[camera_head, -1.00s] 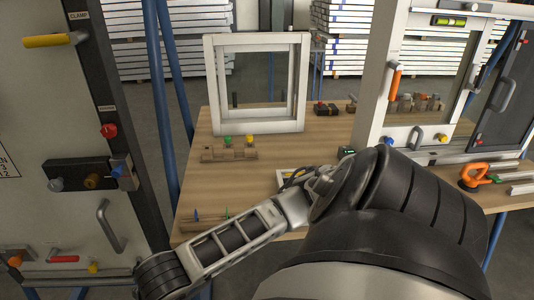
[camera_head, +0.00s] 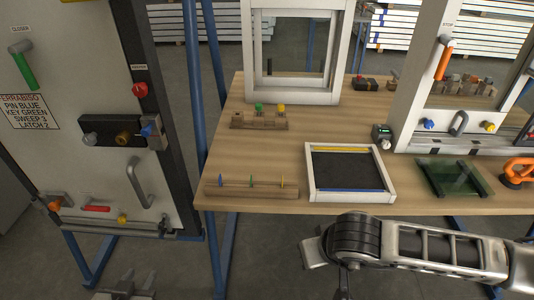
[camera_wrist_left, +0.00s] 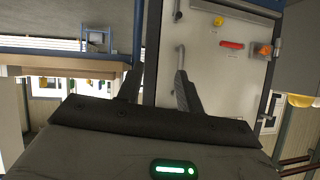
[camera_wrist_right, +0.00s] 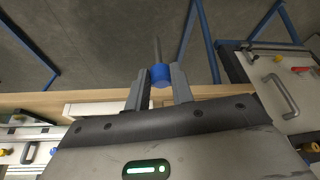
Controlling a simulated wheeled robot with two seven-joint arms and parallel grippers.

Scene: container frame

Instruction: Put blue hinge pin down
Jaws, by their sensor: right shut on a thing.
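My right gripper (camera_wrist_right: 160,90) is shut on the blue hinge pin (camera_wrist_right: 160,73); its blue head sits between the fingertips and a grey shaft sticks out beyond. In the head view my right arm comes in from the right below the table's front edge; the pin cannot be made out there. My left gripper (camera_wrist_left: 157,85) is open and empty; it also shows at the bottom left of the head view (camera_head: 125,284). At the table's back, a wooden block (camera_head: 245,121) holds a green-headed pin (camera_head: 259,106) and a yellow-headed pin (camera_head: 281,107).
A long wooden rack (camera_head: 240,192) with thin blue, green and yellow discs lies at the table's front left. A white frame (camera_head: 249,60) stands behind. A cabinet door (camera_head: 60,150) is left.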

